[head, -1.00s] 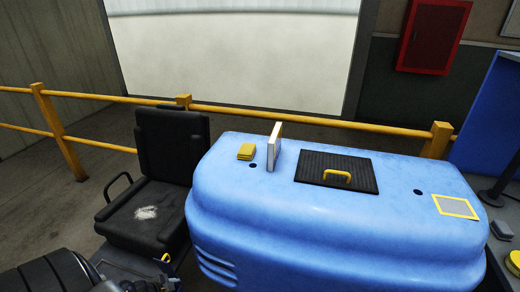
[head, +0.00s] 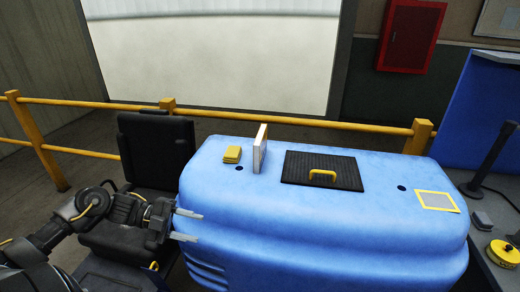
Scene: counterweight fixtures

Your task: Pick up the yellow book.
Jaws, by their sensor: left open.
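A thin upright book-like block (head: 260,149) stands on the blue rounded housing, with a pale broad side and a yellowish-tan edge. Just left of it lies a small flat yellow stack (head: 232,154); I cannot tell for sure which of the two is the yellow book. My left gripper (head: 197,227) is at the left end of the housing, in front of the seat, its two fingers apart with nothing between them. It is well below and left of both items in the picture. My right gripper is out of view.
The blue housing (head: 330,225) carries a black mat (head: 297,170) with a yellow handle (head: 322,174) and a yellow-framed square (head: 437,201). A black seat (head: 150,150) stands at left. A yellow railing (head: 300,123) runs behind. A yellow disc (head: 503,252) is at right.

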